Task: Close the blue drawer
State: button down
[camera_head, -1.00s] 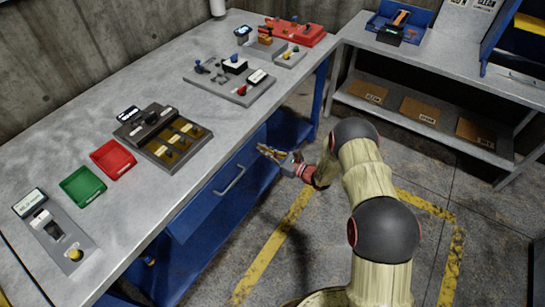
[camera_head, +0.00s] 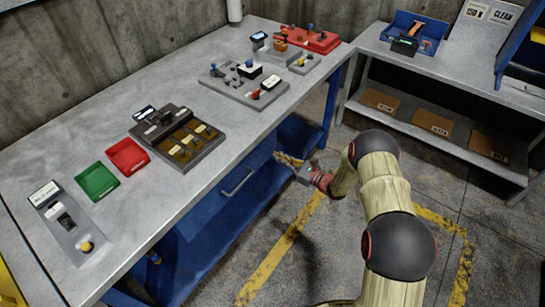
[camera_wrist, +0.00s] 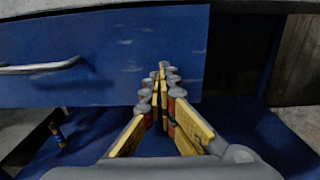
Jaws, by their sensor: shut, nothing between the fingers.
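The blue drawer (camera_head: 222,200) is under the front edge of the grey workbench and has a metal bar handle (camera_head: 238,182). In the wrist view its flat front (camera_wrist: 115,60) fills the upper left, with the handle (camera_wrist: 40,68) at far left. The front sits close under the bench top; I cannot tell whether it is fully flush. My gripper (camera_head: 278,157) is shut and empty at the drawer's far end, right of the handle. In the wrist view the fingertips (camera_wrist: 162,66) overlap the lower right part of the front; contact is not clear.
The workbench (camera_head: 60,150) carries a green tray (camera_head: 97,181), a red tray (camera_head: 127,157) and several devices. A blue lower shelf (camera_wrist: 245,130) lies below the drawer. A side table (camera_head: 455,90) with cardboard boxes stands at right. The floor beside my arm is open.

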jog(key=p+v, duration=0.3)
jog(key=v, duration=0.7)
jog(key=shift+s+d, duration=0.1)
